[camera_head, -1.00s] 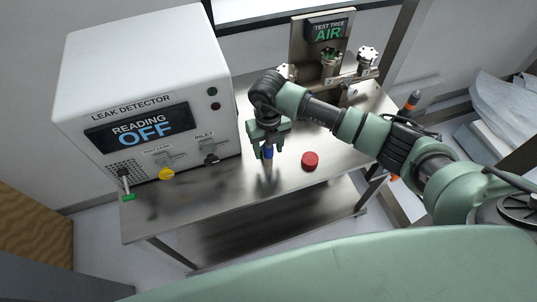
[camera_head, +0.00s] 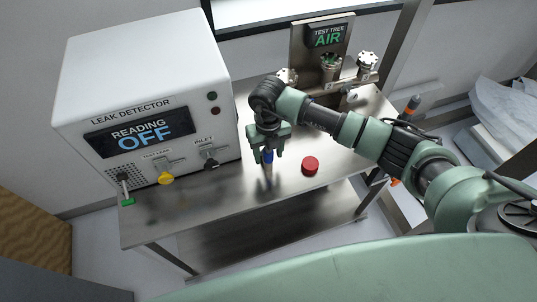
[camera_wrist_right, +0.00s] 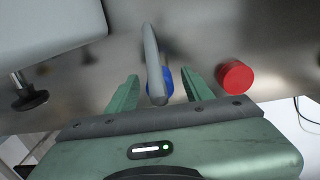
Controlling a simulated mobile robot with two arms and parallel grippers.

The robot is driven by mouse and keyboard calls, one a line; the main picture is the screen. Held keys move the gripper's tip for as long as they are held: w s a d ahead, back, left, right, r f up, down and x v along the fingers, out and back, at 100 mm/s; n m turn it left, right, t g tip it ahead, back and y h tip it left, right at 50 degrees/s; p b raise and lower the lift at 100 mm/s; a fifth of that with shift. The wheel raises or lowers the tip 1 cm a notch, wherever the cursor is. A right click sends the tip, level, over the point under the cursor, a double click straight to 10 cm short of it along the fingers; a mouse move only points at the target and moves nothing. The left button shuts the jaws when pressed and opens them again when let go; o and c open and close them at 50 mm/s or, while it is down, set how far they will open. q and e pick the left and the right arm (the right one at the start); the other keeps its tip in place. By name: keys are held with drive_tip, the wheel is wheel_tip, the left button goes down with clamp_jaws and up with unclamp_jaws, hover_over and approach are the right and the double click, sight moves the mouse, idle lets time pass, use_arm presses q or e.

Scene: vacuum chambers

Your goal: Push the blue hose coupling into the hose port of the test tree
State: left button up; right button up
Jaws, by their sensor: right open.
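The blue hose coupling (camera_head: 268,156) stands on the steel bench near its front edge, below my right gripper (camera_head: 266,158). In the right wrist view the blue coupling (camera_wrist_right: 161,83) shows behind a grey hose (camera_wrist_right: 153,62) and lies between the two green fingers (camera_wrist_right: 160,88). The fingers are open, with a gap on each side of the coupling. The test tree (camera_head: 325,60) stands at the back of the bench, with several metal fittings; I cannot tell which is the hose port. My left gripper is not in view.
The leak detector (camera_head: 145,95) stands on the bench at left, its display reading OFF. A red cap (camera_head: 310,165) lies right of the coupling. The bench's front middle (camera_head: 215,205) is clear.

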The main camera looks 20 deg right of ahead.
sight(268, 152)
idle(0.4)
clamp_jaws()
drive_tip(key=shift+r, duration=0.15)
idle(1.3)
drive_tip(key=shift+r+p, duration=1.95)
drive_tip(key=shift+r, duration=0.95)
